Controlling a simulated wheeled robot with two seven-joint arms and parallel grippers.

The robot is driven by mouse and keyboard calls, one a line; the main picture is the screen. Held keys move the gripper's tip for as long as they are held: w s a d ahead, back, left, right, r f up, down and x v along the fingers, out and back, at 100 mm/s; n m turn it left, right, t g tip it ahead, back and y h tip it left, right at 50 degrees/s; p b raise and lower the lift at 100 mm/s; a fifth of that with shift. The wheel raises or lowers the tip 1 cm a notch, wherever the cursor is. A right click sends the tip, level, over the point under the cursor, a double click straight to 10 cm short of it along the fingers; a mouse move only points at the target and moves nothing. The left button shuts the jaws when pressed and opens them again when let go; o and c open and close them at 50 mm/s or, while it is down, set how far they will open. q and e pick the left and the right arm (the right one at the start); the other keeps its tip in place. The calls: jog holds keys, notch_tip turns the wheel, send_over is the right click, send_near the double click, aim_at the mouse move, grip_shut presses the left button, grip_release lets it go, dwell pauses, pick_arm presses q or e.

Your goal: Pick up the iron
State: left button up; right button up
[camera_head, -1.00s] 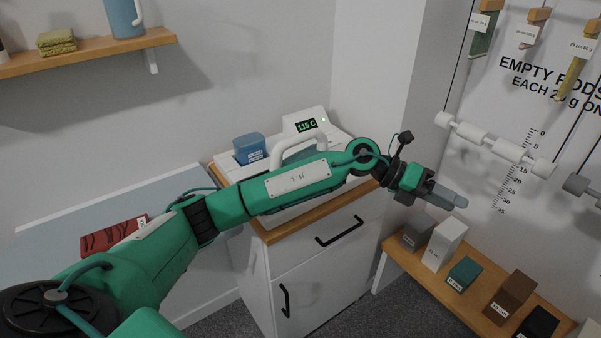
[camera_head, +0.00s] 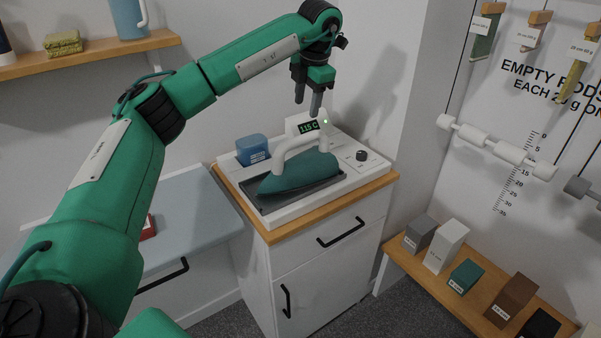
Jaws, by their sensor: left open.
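The iron (camera_head: 297,172) has a teal body and a white handle (camera_head: 300,143). It sits on a white station (camera_head: 345,183) with a dark tray, on top of a white cabinet. A display (camera_head: 309,127) behind it reads 115 C, with a green light beside it. My left gripper (camera_head: 308,108) points down with its fingers apart, above the iron near the back of the handle and the display. It is empty, and a gap to the handle seems to show. My right gripper is not in view.
A blue container (camera_head: 252,149) stands at the station's back left, and a black knob (camera_head: 362,156) at its right. A wooden shelf (camera_head: 90,55) is on the left wall. Several blocks stand on a low wooden shelf (camera_head: 405,262) at right.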

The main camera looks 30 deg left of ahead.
aim_at(300, 137)
pick_arm(q)
jog(key=f, duration=0.4)
jog(key=a+f+p, duration=0.1)
jog(key=f, duration=0.1)
jog(key=shift+w+a+f, duration=0.1)
jog(key=shift+w+f, duration=0.1)
jog(key=shift+a+f, duration=0.1)
jog(key=shift+f, duration=0.75)
jog(key=f+p, duration=0.1)
jog(key=a+f, duration=0.1)
jog(key=f, duration=0.1)
jog(key=shift+w+f+p, duration=0.1)
jog(key=shift+f+p, duration=0.2)
jog(key=shift+p, duration=0.05)
jog(key=shift+f, duration=0.4)
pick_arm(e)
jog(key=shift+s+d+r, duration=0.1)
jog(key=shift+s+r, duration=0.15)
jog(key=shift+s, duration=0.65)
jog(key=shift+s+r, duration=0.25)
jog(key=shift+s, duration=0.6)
pick_arm(q)
jog(key=shift+f, duration=0.25)
grip_shut()
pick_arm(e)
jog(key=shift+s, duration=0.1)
